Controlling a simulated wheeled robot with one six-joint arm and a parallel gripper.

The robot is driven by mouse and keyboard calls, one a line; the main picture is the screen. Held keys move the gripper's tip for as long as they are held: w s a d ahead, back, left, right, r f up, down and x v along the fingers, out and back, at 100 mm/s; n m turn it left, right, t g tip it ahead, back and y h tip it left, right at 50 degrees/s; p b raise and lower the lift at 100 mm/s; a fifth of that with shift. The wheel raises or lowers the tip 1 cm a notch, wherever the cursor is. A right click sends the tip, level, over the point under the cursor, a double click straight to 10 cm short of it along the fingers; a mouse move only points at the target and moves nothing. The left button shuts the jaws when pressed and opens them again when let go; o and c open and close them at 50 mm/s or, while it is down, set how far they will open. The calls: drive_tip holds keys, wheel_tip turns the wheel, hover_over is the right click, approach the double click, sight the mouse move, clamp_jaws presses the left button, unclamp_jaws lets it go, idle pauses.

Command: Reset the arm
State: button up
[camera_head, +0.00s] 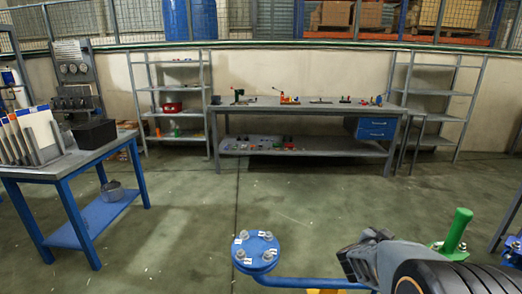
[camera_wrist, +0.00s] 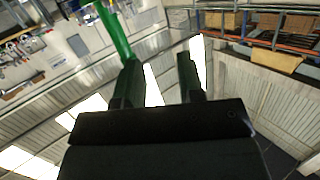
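My gripper (camera_wrist: 158,75) shows in the wrist view with its two dark fingers apart and nothing between them. It is tilted upward, with the ceiling, bright panels and upper walls behind it. A green bar or pipe (camera_wrist: 113,32) shows beyond the left finger; I cannot tell how far off it is.
In the head view, a blue flange (camera_head: 257,250) with bolts and a green handle (camera_head: 456,231) stand close in front. A blue-legged table (camera_head: 70,165) is left. A workbench (camera_head: 285,107) and shelves (camera_head: 145,90) line the back wall. The middle floor is clear.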

drive_tip(key=w+a+r+n+t+y+p, duration=0.1)
drive_tip(key=a+r+n+t+y+p, duration=0.1)
drive_tip(key=a+r+n+y+p, duration=0.5)
drive_tip(key=a+r+n+t+y+p, duration=0.1)
drive_tip(key=a+r+t+y+p, duration=0.15)
drive_tip(key=a+r+y, duration=0.6)
drive_tip(key=s+a+r+n+g+h+p, duration=0.1)
drive_tip(key=s+a+n+g+p, duration=0.1)
drive_tip(key=s, duration=0.6)
drive_tip(key=s+a+r+n+g+h+p, duration=0.1)
drive_tip(key=s+a+n+g+p, duration=0.2)
drive_tip(key=s+a+g+p, duration=0.2)
drive_tip(key=s+g+p, duration=0.1)
drive_tip(key=s+g, duration=0.1)
drive_tip(key=shift+s+r+p, duration=0.15)
drive_tip(key=shift+s+p, duration=0.15)
drive_tip(key=shift+s, duration=0.1)
drive_tip(key=shift+s+a, duration=0.1)
